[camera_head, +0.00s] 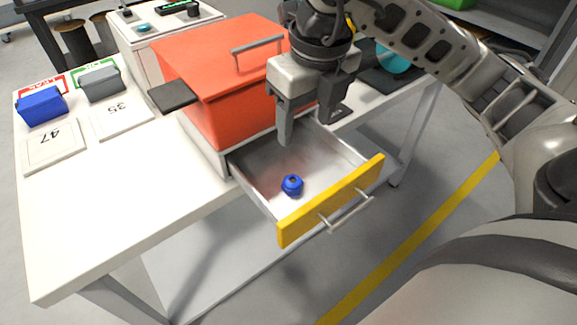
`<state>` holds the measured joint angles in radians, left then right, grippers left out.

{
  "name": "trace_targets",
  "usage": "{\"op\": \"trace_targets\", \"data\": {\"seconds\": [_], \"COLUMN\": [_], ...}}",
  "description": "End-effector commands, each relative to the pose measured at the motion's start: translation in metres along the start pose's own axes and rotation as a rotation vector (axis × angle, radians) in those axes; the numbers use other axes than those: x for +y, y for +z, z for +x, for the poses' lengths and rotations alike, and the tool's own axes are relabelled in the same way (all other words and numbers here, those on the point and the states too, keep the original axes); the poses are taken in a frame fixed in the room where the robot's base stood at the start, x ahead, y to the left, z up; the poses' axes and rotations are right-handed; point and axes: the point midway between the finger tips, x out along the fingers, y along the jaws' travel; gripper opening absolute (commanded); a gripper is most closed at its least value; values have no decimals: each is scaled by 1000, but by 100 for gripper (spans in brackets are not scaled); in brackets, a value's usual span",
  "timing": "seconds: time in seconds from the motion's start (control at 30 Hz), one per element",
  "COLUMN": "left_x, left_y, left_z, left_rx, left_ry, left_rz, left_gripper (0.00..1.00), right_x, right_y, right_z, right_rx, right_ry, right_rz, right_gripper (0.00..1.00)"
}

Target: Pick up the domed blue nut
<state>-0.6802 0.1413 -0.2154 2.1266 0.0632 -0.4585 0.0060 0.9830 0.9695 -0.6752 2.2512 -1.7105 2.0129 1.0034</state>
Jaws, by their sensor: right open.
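The domed blue nut (292,185) lies on the floor of an open drawer (257,190), near the drawer's yellow front (340,196). My right gripper (305,125) hangs above the back part of the drawer, pointing down, with its fingers apart and nothing between them. It is above and behind the nut, not touching it. My left gripper is not in view.
An orange-red lidded box (215,85) stands on the white table (110,210) directly behind the drawer. Blue (41,106) and grey (100,83) blocks sit by number plates at the left. The table's front left is clear.

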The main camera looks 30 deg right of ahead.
Motion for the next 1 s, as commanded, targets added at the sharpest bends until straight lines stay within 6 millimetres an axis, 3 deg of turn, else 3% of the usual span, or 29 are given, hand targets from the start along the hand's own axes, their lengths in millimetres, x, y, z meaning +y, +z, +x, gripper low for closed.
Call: {"op": "trace_targets", "data": {"seconds": [0.03,0.2,0.4,0.67,1.0], "left_x": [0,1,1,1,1], "left_y": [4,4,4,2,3], "left_z": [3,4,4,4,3], "left_rx": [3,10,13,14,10], "left_ry": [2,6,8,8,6], "left_rz": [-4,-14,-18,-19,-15], "left_gripper": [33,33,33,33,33], "right_x": [1,1,2,3,6], "right_y": [-2,-2,-2,-1,1], "right_z": [15,51,86,104,148], "right_rx": [7,9,7,5,4], "right_ry": [2,2,5,6,6], "right_rz": [-2,-3,-3,-5,-5], "right_gripper": [59,59,59,59,59]}}
